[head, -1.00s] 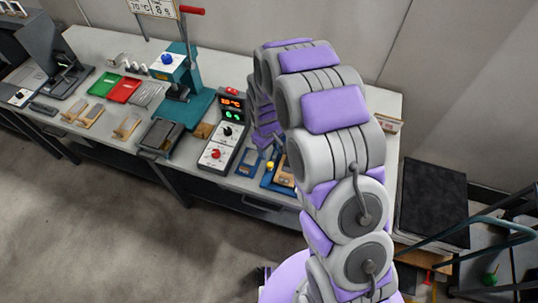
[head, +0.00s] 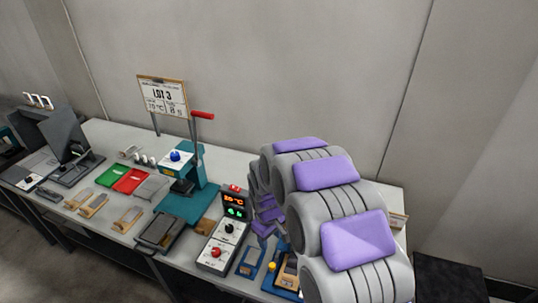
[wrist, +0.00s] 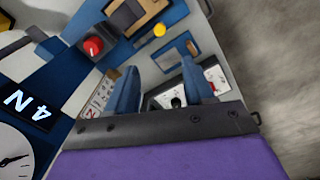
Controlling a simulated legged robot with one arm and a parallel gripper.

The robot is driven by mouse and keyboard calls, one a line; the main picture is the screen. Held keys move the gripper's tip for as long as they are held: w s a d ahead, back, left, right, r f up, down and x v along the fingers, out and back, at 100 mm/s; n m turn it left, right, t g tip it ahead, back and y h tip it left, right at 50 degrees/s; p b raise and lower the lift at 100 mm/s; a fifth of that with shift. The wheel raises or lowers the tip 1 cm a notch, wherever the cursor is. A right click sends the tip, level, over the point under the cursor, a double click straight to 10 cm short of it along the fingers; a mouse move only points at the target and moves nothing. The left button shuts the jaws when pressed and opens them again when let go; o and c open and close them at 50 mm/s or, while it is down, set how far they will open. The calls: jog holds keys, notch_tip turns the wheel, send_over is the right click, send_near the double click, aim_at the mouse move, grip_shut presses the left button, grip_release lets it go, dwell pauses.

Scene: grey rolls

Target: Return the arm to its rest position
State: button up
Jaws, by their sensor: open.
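My arm, grey with purple pads, reaches up from the lower right over the bench in the head view and bends down toward it. My gripper (wrist: 160,85) shows in the wrist view as two blue fingers standing apart, with nothing held between them. Beyond the fingers lies a white panel (wrist: 218,76) with a black knob. In the head view my fingertips cannot be made out behind the arm links. How high the fingers are above the bench cannot be told.
The bench (head: 112,135) bears a control box (head: 222,238), a teal press (head: 188,200) with a red lever, green (head: 86,168) and red (head: 130,181) trays, and a blue fixture (head: 284,278) beside my arm. A sign (head: 164,97) stands behind. Floor shows at lower left.

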jog(key=s+d+r+m+b, duration=0.2)
jog(key=s+d+r, duration=0.4)
jog(key=s+r, duration=0.1)
jog(key=s+d+r+m+g+b, duration=0.1)
jog(key=s+d+r+m+b, duration=0.1)
jog(key=s, duration=1.1)
jog(key=s+d+r+m+g+b, duration=0.1)
jog(key=s+d+r+m, duration=0.3)
jog(key=s, duration=1)
jog(key=shift+d+m+b, duration=0.35)
jog(key=shift+d+m, duration=0.05)
jog(key=shift+d, duration=0.4)
jog(key=shift+c, duration=0.8)
jog(key=shift+a, duration=0.15)
